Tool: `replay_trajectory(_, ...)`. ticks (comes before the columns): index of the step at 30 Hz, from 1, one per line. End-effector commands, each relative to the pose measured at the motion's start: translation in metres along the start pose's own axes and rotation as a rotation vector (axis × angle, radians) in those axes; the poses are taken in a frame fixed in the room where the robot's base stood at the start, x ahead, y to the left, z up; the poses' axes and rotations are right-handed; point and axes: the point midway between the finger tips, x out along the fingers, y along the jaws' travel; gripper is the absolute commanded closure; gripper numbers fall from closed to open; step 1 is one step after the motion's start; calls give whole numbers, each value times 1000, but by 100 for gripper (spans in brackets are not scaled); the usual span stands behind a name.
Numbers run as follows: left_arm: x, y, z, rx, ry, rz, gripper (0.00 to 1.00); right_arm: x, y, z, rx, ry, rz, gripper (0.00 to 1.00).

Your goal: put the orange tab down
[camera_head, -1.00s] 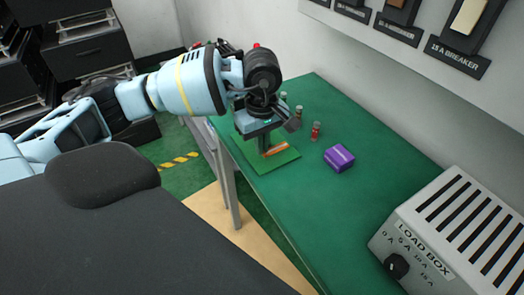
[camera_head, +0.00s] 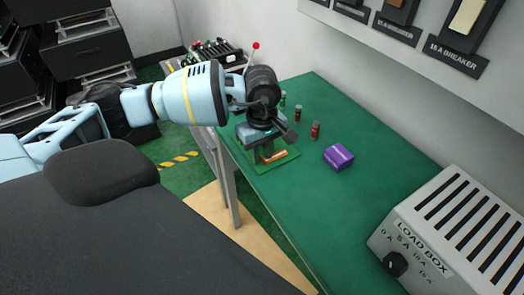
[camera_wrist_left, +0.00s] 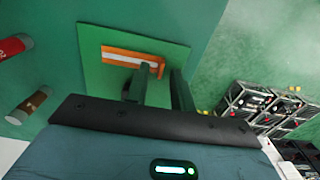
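The orange tab (camera_head: 275,156) shows low over a green plate (camera_head: 290,164) on the green table, partly hidden by my left gripper. My left gripper (camera_head: 263,155) points down over the plate. In the wrist view its two fingers (camera_wrist_left: 160,95) are apart, with a gap between them near the orange piece. I see no clear hold on it. My right gripper is not in view.
A purple box (camera_head: 339,157) and small red-ended cylinders (camera_head: 315,131) stand right of the plate. A grey load box (camera_head: 455,235) is at front right. A red-knobbed lever (camera_head: 256,46) and a rack of parts (camera_head: 215,50) are behind. The table's middle is clear.

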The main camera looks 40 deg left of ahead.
Motion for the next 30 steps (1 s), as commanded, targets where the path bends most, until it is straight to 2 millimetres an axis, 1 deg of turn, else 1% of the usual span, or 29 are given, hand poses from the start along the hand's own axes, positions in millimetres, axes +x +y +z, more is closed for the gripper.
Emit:
replay_trajectory(6,-2,0,0,0,1,1,76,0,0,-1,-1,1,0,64)
replay_trajectory(8,-6,0,0,0,1,2,76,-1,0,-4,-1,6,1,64)
replay_trajectory(11,-15,1,-1,-1,2,4,76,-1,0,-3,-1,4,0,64)
replay_trajectory(14,-32,1,-1,-1,2,4,76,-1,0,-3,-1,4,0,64)
replay_trajectory(21,-81,1,0,0,2,4,76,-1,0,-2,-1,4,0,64)
replay_trajectory(24,-98,1,0,1,1,3,76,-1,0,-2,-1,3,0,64)
replay_trajectory(27,-111,1,0,0,1,2,76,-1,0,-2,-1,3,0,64)
replay_trajectory(30,-119,1,0,1,0,1,76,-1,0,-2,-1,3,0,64)
